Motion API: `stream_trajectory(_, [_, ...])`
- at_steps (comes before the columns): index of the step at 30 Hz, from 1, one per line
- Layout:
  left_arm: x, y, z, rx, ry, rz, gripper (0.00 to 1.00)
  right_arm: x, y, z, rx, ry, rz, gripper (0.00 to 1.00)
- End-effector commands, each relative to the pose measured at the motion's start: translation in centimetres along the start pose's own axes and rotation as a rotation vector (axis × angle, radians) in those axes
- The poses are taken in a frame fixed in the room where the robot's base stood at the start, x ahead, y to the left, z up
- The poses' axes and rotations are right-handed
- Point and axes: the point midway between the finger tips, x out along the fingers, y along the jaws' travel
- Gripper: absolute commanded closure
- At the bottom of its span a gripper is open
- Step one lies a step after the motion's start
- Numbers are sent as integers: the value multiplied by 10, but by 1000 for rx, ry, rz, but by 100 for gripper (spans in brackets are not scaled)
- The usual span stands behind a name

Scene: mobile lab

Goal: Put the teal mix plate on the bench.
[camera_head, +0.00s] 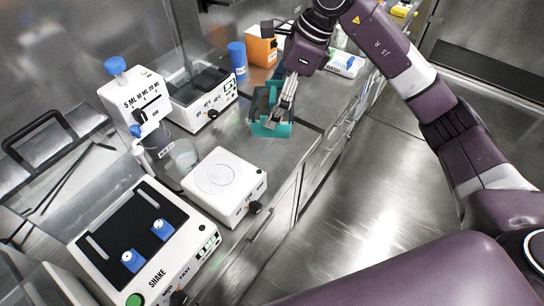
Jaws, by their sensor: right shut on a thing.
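The teal mix plate (268,129) is an open, box-like teal thing at the bench's front edge, in the upper middle of the view. My right gripper (279,115) reaches down to it from above and is shut on it. The fingers cover part of its inside and its right wall. I cannot tell whether its underside touches the bench (238,133). My left gripper is not in view.
An orange box (262,48) and a blue cylinder (237,58) stand behind the plate. A white heater unit (205,105), a bottle dispenser (135,95), a glass beaker (185,154), a white stirrer (225,183) and a shaker (145,240) stand along the bench. Open floor lies right.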

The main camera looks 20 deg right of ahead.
Motion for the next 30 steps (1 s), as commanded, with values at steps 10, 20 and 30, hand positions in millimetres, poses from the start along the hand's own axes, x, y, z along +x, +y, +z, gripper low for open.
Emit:
stream_trajectory(10, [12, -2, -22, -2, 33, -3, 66, -5, -38, 10, 456, 1, -190, 34])
stream_trajectory(20, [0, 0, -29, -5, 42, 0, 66, 52, -38, -15, 493, 6, -196, 34])
stream_trajectory(30, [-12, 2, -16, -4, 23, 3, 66, 125, -39, -46, 490, 4, -199, 34])
